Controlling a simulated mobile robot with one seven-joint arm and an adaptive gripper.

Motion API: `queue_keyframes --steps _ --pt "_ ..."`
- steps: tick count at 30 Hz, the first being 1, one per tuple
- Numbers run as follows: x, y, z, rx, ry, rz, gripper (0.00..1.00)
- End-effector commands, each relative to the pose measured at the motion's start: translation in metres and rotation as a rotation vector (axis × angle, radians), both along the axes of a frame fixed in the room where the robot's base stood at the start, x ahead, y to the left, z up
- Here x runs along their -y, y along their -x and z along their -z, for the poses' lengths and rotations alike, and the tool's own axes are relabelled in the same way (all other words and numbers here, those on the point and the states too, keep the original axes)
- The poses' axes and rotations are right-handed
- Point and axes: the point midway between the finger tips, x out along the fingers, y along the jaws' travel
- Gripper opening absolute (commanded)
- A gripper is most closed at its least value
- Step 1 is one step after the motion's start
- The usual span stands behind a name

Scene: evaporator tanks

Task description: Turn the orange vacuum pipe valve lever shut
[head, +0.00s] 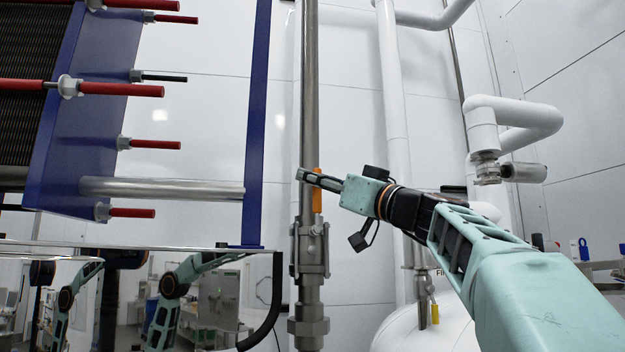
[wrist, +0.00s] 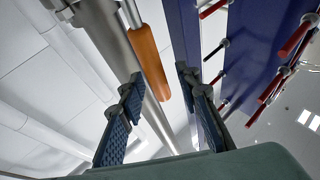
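The orange vacuum pipe valve lever (head: 317,202) stands upright alongside the vertical steel pipe (head: 309,90), above the metal valve body (head: 312,248). My gripper (head: 303,175) reaches in from the right and crosses in front of the lever, hiding part of it. In the wrist view the lever (wrist: 148,60) shows in the gap between the two blue padded fingers of my gripper (wrist: 158,77). The fingers are apart, with space on both sides of the lever. I cannot tell whether either finger touches it.
A blue-framed plate unit (head: 85,130) with red-capped rods stands to the left, its blue post (head: 256,120) close to the pipe. A white tank (head: 425,328) and white pipes (head: 393,80) stand to the right. A glossy metal panel (head: 190,300) is at the lower left.

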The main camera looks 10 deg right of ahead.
Motion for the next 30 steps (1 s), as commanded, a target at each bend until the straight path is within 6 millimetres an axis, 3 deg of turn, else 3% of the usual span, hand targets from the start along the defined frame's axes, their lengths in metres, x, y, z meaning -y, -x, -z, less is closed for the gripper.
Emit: queue_keyframes --steps 1,10,23,30 --pt "0.0 0.0 0.0 0.0 0.0 0.0 0.31" --pt "0.0 0.0 0.0 0.0 0.0 0.0 0.0" --pt "-0.001 0.001 0.0 0.0 0.003 0.0 0.0" --pt "-0.014 0.006 0.0 0.001 0.039 -0.001 0.0"
